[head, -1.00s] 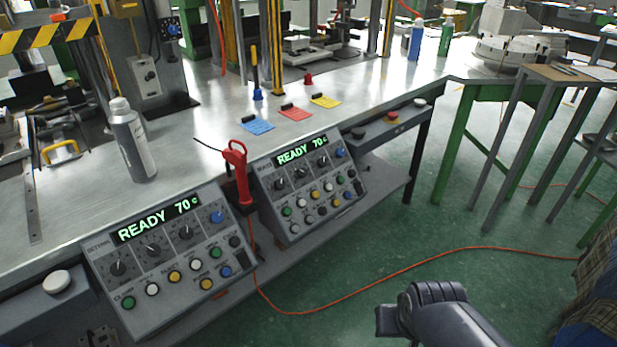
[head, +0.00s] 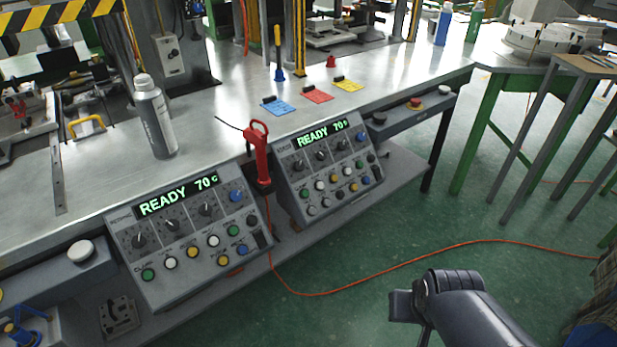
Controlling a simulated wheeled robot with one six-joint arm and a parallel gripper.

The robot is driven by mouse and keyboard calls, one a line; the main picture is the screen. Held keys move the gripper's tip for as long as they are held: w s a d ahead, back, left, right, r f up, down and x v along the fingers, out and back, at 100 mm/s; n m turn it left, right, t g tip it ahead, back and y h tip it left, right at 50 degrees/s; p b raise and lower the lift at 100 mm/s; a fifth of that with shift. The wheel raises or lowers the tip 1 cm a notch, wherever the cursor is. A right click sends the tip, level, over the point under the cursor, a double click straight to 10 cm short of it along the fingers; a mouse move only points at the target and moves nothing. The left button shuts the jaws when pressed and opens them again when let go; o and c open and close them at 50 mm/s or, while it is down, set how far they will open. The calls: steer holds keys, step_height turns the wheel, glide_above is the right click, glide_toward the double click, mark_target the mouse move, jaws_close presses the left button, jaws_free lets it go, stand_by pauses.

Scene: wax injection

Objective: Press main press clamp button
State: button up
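Two grey control panels hang on the front of the steel bench, each with a lit green "READY 70" display. The left, larger panel (head: 185,280) has a green button (head: 148,275) at its lower left, with a label that seems to read "CLAMP". The right panel (head: 290,182) also has a green button (head: 304,194) at its left. Small lettering on both is hard to read, so I cannot tell which is the main press panel. Part of my dark arm shows at the lower right, apart from the panels. My gripper is not in view.
A red-handled tool (head: 262,165) hangs between the panels. Its orange cable (head: 370,268) runs over the green floor. Floor between my arm and the panels is open.

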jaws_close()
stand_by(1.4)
